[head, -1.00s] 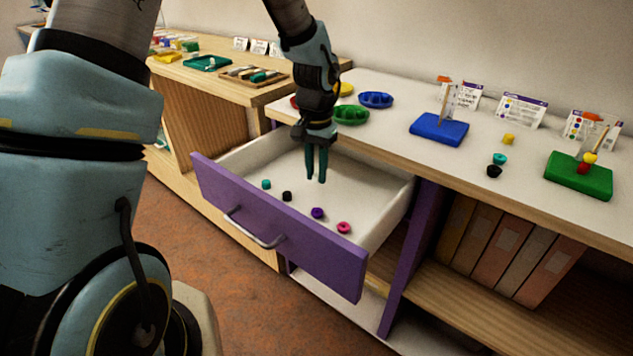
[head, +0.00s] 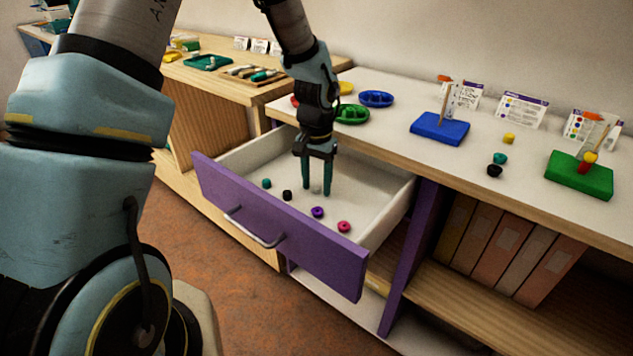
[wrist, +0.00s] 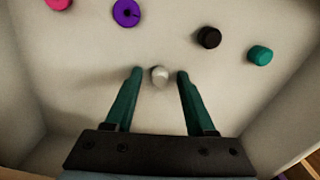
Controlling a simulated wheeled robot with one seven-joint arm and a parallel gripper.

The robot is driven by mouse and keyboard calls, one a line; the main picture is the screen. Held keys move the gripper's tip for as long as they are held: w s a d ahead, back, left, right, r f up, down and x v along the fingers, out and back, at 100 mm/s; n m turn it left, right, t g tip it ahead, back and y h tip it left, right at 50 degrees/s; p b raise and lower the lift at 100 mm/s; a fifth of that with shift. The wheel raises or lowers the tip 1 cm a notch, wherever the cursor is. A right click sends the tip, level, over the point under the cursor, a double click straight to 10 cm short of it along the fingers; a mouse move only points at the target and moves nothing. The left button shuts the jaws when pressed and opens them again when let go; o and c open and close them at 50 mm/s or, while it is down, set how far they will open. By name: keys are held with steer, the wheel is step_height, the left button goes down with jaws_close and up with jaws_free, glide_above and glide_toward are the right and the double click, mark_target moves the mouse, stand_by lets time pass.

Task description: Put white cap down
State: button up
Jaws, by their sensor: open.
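The white cap (wrist: 159,76) lies on the floor of the open drawer, between the fingertips of my gripper (wrist: 158,74) in the wrist view, with a gap on each side. In the head view the cap (head: 316,190) is a small pale shape between the fingers. My gripper (head: 318,192) is open and points down into the drawer. The purple-fronted drawer (head: 290,246) is pulled out and has a white inside.
In the drawer lie a teal bead (head: 267,183), a black bead (head: 287,195), a purple bead (head: 318,212) and a pink bead (head: 344,226). The countertop above holds a blue board (head: 440,128), a green board (head: 578,176) and coloured dishes. The drawer walls surround my gripper.

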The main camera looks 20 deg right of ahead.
mark_target(317, 186)
step_height(317, 186, up, 12)
steer(key=s+a+n+t, duration=0.1)
steer(key=s+a+n, duration=0.3)
steer(key=a, duration=2.6)
steer(key=n, duration=0.5)
steer(key=shift+t, duration=0.3)
steer(key=shift+a, duration=0.1)
step_height(317, 186, up, 7)
steer(key=p, duration=0.6)
steer(key=shift+f+p, duration=0.15)
steer(key=shift+p, duration=0.25)
